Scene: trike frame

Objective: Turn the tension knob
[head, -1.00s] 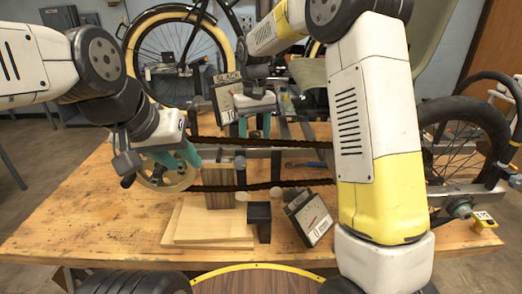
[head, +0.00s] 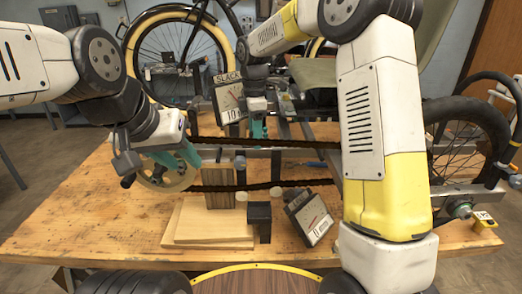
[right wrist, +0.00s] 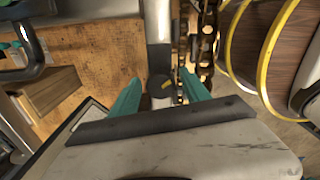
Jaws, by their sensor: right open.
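The tension knob seems to be the dark round knob with a yellow mark (right wrist: 160,86) on a grey bar in the right wrist view. My right gripper (right wrist: 160,96) is open, with one teal finger on each side of that knob; contact cannot be told. In the head view my right gripper (head: 259,127) points down at the far side of the chain (head: 265,186), and the knob cannot be made out there. My left gripper (head: 172,158) is at the cream wheel (head: 165,182) at the left; whether its fingers hold it is unclear.
A slack gauge (head: 230,104) stands beside my right gripper, and a second tilted gauge (head: 312,222) is nearer. A wooden block (head: 219,188) and boards (head: 208,225) lie on the workbench (head: 90,215). A black-tyred wheel (head: 470,130) is at the right. The bench's front left is clear.

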